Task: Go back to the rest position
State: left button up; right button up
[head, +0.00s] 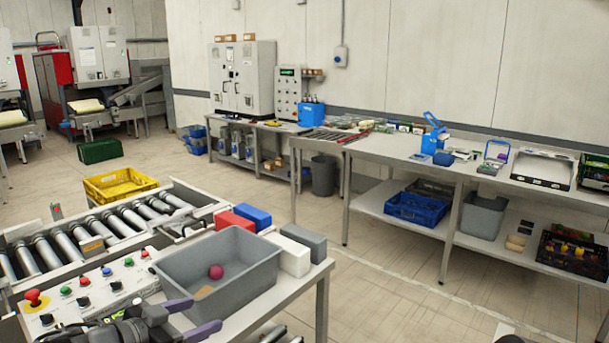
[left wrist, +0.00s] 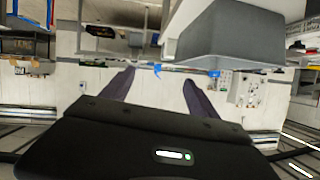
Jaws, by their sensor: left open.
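My left gripper (head: 190,318) is at the bottom of the head view, in front of the near wall of a grey crate (head: 174,292). Its two dark purple-grey fingers are spread apart with nothing between them. In the left wrist view my left gripper (left wrist: 160,76) also shows open and empty, and the grey crate (left wrist: 232,38) is beyond it at the upper right. The crate stands on a bench and holds a dark red ball (head: 216,272) and a small tan block (head: 204,292). My right gripper is not in view.
A control panel (head: 100,285) with buttons and a roller conveyor (head: 100,232) lie left of the crate. Red (head: 235,221), blue (head: 253,213), white (head: 290,258) and grey (head: 303,240) blocks stand behind and right of it. Floor is open between this bench and the long worktable (head: 395,160).

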pick_arm(q)
jog(key=s+d+f+n+g+y, duration=0.1)
jog(key=s+d+f+n, duration=0.1)
jog(key=f, duration=0.7)
jog(key=s+d+f+n+g+y, duration=0.1)
jog(key=s+d+f+n+g, duration=0.15)
jog(key=f, duration=0.65)
jog(key=s+d+f+n+g+y, duration=0.1)
jog(key=s+f+n+y, duration=0.15)
jog(key=f, duration=0.65)
jog(key=s+d+f+n+g, duration=0.1)
jog(key=s+d+f+g, duration=0.1)
jog(key=s+f, duration=0.3)
jog(key=s+d+f+n+g, duration=0.1)
jog(key=s+d+f+g, duration=0.1)
jog(key=s+f, duration=0.3)
jog(key=s+d+f+g+h, duration=0.1)
jog(key=s+d+f, duration=0.3)
jog(key=s, duration=0.7)
jog(key=shift+s+d+f+n+g, duration=0.25)
jog(key=shift+s+f+n+g, duration=0.15)
jog(key=shift+f+g, duration=0.4)
